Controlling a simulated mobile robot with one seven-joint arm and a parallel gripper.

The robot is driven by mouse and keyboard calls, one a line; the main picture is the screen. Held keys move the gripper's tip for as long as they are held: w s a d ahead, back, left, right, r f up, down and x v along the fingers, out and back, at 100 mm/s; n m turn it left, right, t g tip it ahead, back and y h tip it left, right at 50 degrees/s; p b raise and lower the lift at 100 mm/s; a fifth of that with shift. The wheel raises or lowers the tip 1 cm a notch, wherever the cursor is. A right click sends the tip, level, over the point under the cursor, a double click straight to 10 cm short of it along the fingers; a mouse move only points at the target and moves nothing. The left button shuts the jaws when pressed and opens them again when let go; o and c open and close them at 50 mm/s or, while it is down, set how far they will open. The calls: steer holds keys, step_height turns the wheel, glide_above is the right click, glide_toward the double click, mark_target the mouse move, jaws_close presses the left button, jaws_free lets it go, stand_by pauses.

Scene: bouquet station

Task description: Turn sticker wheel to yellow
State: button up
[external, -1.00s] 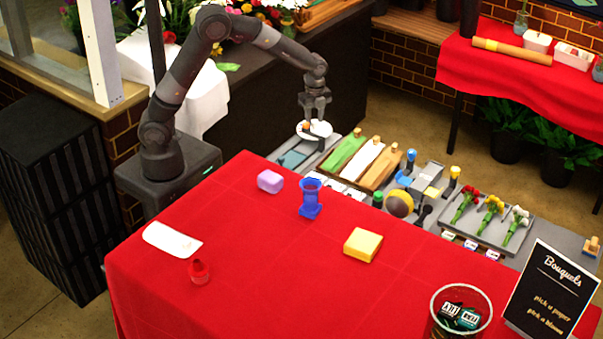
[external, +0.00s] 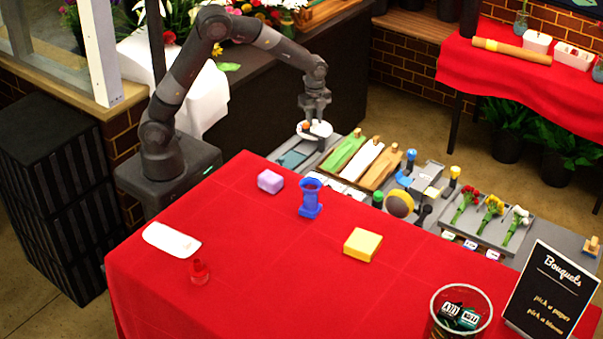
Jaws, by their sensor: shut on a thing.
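The sticker wheel appears to be the white disc (external: 325,131) at the left end of the grey station, with a small orange mark near its left side. My gripper (external: 312,119) points straight down over the disc and is shut on the wheel at its middle. The fingers hide part of the disc. The other marks on it are too small to read, so I cannot tell which colour is selected.
Green, white and brown paper strips (external: 366,163) lie right of the wheel.

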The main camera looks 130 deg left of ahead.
steer(key=n, duration=1.9)
steer(key=shift+n, duration=0.3)
steer(key=n, duration=0.5)
steer(key=shift+n, duration=0.4)
